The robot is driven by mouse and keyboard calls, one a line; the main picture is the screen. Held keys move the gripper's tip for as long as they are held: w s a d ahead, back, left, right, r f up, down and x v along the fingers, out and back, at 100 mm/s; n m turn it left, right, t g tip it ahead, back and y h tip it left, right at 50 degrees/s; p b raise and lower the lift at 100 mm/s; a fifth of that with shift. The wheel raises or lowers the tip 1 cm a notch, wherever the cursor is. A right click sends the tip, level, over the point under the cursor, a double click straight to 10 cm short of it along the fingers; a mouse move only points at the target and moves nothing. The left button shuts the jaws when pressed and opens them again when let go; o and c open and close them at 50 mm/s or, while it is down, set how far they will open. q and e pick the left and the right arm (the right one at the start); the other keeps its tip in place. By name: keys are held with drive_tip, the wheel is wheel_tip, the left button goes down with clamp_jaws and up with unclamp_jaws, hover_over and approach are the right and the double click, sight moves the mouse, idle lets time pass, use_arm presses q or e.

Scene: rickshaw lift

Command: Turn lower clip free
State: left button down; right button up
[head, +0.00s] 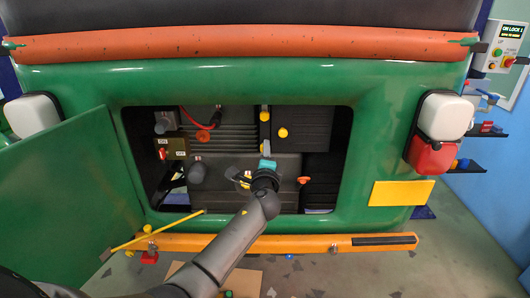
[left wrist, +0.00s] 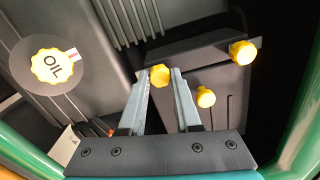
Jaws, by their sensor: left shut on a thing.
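My left gripper (head: 266,146) reaches into the open engine bay of the green vehicle. In the left wrist view its two grey fingers (left wrist: 161,74) are shut on a yellow knob (left wrist: 159,76), one finger on each side. This looks like the lower clip's knob; its turn angle is hard to tell. In the head view the gripper hides it. Two other yellow knobs, one (left wrist: 242,52) on a dark bracket and one (left wrist: 206,96) beside it, stand apart from the fingers. They seem to match the upper yellow knob (head: 264,116) and the right one (head: 282,132). My right gripper is not in view.
A yellow OIL cap (left wrist: 52,65) lies left of the fingers. The bay also holds a red-handled ON/OFF switch (head: 163,153) and an orange knob (head: 304,180). The green door (head: 75,190) hangs open at left. An orange bumper (head: 330,242) runs below the opening.

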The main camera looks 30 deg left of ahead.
use_arm(q)
drive_tip(key=c, duration=0.6)
unclamp_jaws()
drive_tip(key=v, duration=1.5)
drive_tip(key=shift+d, duration=0.15)
drive_tip(key=shift+f, duration=0.1)
